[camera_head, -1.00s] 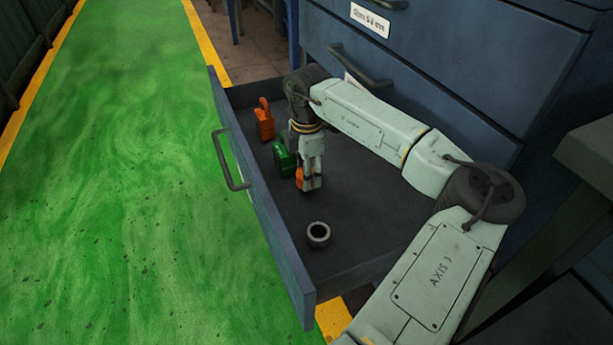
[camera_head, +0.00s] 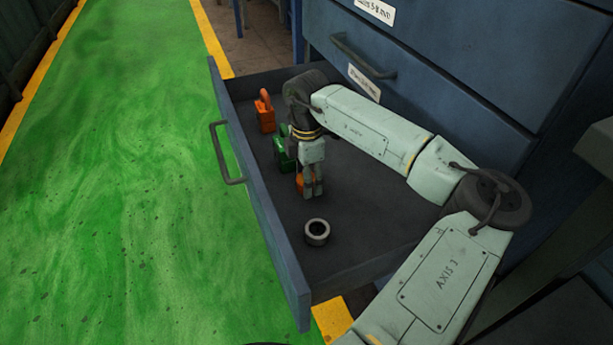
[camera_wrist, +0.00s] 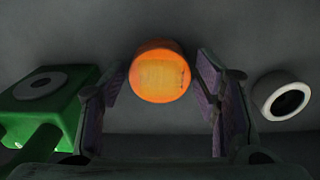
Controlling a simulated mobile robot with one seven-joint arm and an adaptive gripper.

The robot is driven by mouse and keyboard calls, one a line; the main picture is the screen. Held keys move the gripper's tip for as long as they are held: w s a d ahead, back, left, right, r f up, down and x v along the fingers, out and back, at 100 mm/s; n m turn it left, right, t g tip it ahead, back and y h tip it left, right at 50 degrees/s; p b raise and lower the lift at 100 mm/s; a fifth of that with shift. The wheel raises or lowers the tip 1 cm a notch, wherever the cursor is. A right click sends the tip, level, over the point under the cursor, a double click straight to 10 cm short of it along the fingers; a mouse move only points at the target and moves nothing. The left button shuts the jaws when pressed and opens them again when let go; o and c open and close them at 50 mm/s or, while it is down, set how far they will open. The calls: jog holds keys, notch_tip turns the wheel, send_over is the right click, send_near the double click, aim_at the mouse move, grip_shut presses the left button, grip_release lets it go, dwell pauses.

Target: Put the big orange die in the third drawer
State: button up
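The orange die (camera_head: 299,182) is down in the open blue drawer (camera_head: 262,215), partly hidden behind my fingers in the head view. In the wrist view the orange die (camera_wrist: 160,72) shows a rounded outline and a lighter flat face, between and just beyond the fingertips. My gripper (camera_head: 313,193) points down inside the drawer. In the wrist view its fingers (camera_wrist: 160,85) stand apart, with a narrow gap on each side of the die. The gripper is open. Whether the die lies flat on the drawer floor is hard to tell.
The drawer also holds an orange padlock (camera_head: 266,113), a green padlock-like object (camera_head: 282,152) close left of my gripper, and a grey-white ring (camera_head: 317,232) in front. Closed drawers with handles (camera_head: 362,57) rise above. The drawer's front right floor is bare.

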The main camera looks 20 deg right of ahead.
jog(key=shift+o, duration=0.2)
notch_tip(320, 180, up, 12)
jog(key=p, duration=0.1)
jog(key=shift+r+p, duration=0.15)
jog(key=shift+p, duration=0.25)
